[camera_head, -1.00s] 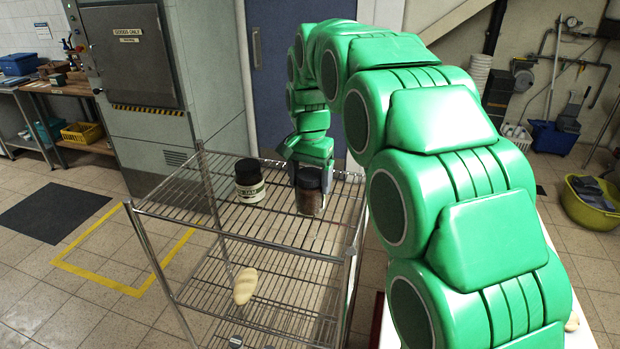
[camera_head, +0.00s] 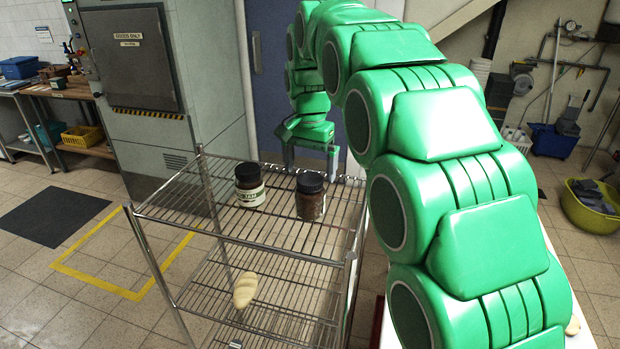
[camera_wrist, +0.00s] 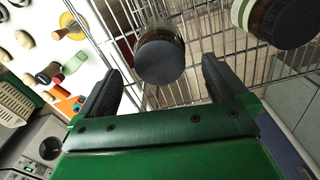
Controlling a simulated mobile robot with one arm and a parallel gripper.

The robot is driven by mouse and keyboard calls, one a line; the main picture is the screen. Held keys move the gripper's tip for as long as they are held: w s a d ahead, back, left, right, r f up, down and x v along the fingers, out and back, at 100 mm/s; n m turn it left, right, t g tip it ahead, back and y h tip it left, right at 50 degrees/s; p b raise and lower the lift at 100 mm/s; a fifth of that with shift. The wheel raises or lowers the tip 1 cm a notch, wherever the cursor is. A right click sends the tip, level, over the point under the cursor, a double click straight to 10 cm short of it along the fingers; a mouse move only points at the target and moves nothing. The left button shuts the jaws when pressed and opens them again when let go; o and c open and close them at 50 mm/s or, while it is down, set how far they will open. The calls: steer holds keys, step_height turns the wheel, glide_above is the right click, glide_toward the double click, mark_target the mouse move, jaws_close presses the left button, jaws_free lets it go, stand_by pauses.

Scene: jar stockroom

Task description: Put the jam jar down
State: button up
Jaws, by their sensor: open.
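A jar with dark reddish-brown contents and a black lid (camera_head: 310,203), which I take as the jam jar, stands upright on the top shelf of the wire rack (camera_head: 170,213). My gripper (camera_head: 310,162) is open and empty, behind and above this jar. In the wrist view the jar's dark lid (camera_wrist: 160,62) shows between and beyond the two spread fingers, with a gap on each side. A second jar with a white label and black lid (camera_head: 249,186) stands upright to its left on the same shelf. It also shows at the upper right of the wrist view (camera_wrist: 285,20).
A pale, loaf-like item (camera_head: 245,290) lies on a lower shelf. A grey cabinet (camera_head: 150,90) and a blue door (camera_head: 280,80) stand behind the rack. In the wrist view, a white surface (camera_wrist: 82,48) at left holds several small items. The top shelf's front is clear.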

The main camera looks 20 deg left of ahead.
step_height(320, 180, up, 7)
steer(key=shift+r, duration=0.2)
stand_by(0.3)
steer(key=s+d+f, duration=0.1)
steer(key=s+d, duration=0.4)
steer(key=d, duration=0.3)
steer(key=s+d+f+g, duration=0.1)
steer(key=s+d, duration=0.3)
steer(key=d, duration=0.3)
steer(key=s+d+f, duration=0.1)
steer(key=s+d, duration=0.4)
steer(key=d, duration=0.3)
steer(key=s+d+f, duration=0.3)
steer(key=s+f, duration=0.1)
steer(key=s, duration=0.4)
steer(key=s+d+f+n, duration=0.1)
steer(key=s+d+f, duration=0.3)
steer(key=s, duration=0.4)
steer(key=s+d+f, duration=0.3)
steer(key=s+d, duration=0.1)
steer(key=s, duration=0.4)
steer(key=shift+d+f+n+g, duration=0.2)
steer(key=shift+f+n+g, duration=0.1)
steer(key=shift+f+g, duration=0.1)
